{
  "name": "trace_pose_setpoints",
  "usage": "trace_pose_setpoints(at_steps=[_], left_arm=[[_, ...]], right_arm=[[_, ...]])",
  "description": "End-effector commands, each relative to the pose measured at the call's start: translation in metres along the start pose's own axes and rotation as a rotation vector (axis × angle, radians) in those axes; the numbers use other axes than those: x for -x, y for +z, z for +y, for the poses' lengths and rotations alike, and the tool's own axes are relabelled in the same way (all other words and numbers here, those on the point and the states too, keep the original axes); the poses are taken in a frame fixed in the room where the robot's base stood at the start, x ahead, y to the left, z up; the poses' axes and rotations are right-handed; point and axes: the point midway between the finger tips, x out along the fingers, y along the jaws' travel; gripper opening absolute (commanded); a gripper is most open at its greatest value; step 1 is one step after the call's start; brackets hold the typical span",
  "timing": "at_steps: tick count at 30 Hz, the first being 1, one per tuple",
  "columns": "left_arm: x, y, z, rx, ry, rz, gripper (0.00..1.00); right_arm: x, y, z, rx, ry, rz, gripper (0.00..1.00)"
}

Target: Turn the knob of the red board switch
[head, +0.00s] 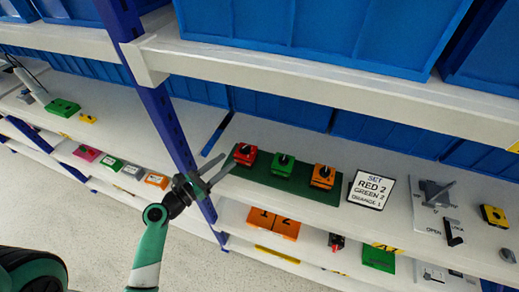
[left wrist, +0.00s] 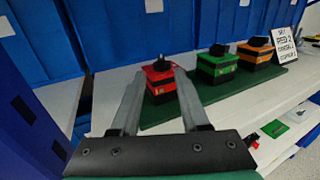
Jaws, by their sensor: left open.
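The red switch (head: 245,154) with a black knob sits at the left end of a dark green board (head: 262,175) on the shelf. A green switch (head: 282,164) and an orange switch (head: 322,176) stand to its right on the same board. My left gripper (head: 222,171) is open and empty, just left of and in front of the red switch. In the left wrist view the red switch (left wrist: 160,82) and its black knob (left wrist: 161,62) show beyond and between the open fingers (left wrist: 155,100). I cannot tell whether a finger touches it. My right gripper is not in view.
A sign (head: 371,190) reading "SET RED 2, GREEN 2, ORANGE 1" stands right of the board. A grey lever panel (head: 437,194) is farther right. A blue upright post (head: 165,110) stands left of the gripper. An upper shelf edge (head: 330,85) with blue bins overhangs.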

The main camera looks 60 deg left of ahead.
Motion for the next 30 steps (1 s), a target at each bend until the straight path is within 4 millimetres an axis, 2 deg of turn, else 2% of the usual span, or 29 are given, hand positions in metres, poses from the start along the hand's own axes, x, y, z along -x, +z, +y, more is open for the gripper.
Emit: trace_pose_setpoints(at_steps=[5,15,19,24,30], left_arm=[[-0.012,0.002,-0.001,-0.003,-0.006,0.001,0.45],[-0.085,0.002,-0.003,-0.005,-0.008,-0.001,0.45],[-0.106,0.002,-0.002,-0.004,-0.006,0.0,0.45],[-0.117,0.002,-0.002,-0.005,-0.004,0.001,0.45],[-0.117,0.002,-0.002,-0.004,-0.004,0.001,0.45]], right_arm=[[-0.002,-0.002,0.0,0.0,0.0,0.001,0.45],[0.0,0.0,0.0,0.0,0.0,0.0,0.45],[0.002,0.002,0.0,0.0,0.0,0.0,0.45],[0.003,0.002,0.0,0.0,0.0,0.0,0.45],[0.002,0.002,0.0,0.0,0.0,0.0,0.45]])
